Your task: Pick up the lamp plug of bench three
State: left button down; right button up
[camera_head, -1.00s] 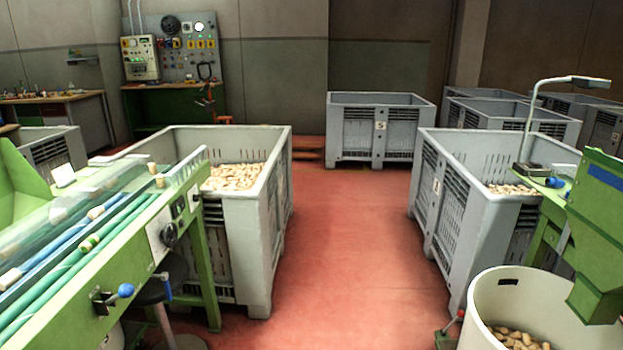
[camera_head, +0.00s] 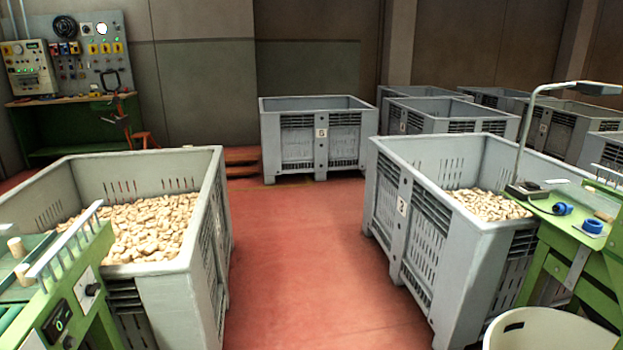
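A grey desk lamp (camera_head: 528,135) with a bent stem stands on a green bench (camera_head: 545,225) at the right. Beside its dark base lies a small blue plug-like piece (camera_head: 562,208), with what looks like a dark cord near it. A second blue piece (camera_head: 592,226), round and ring-like, sits closer to the bench's right side. I cannot read a bench number. Neither of my grippers is in view.
A grey crate of corks (camera_head: 480,225) stands against the bench's left side. Another cork crate (camera_head: 190,275) and a green machine (camera_head: 60,300) are at the left. A white tub (camera_head: 540,325) is at lower right. The red floor (camera_head: 300,250) between the crates is clear.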

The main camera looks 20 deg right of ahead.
aim_at(563, 208)
jog(key=i+z, duration=0.35)
jog(key=i, duration=0.25)
jog(key=i+j+z, duration=0.1)
jog(key=i+z, duration=0.25)
jog(key=i, duration=0.25)
jog(key=i+z, duration=0.35)
jog(key=i+j+z, duration=0.1)
jog(key=i+z, duration=0.25)
jog(key=i+j+z, duration=0.15)
jog(key=z, duration=0.2)
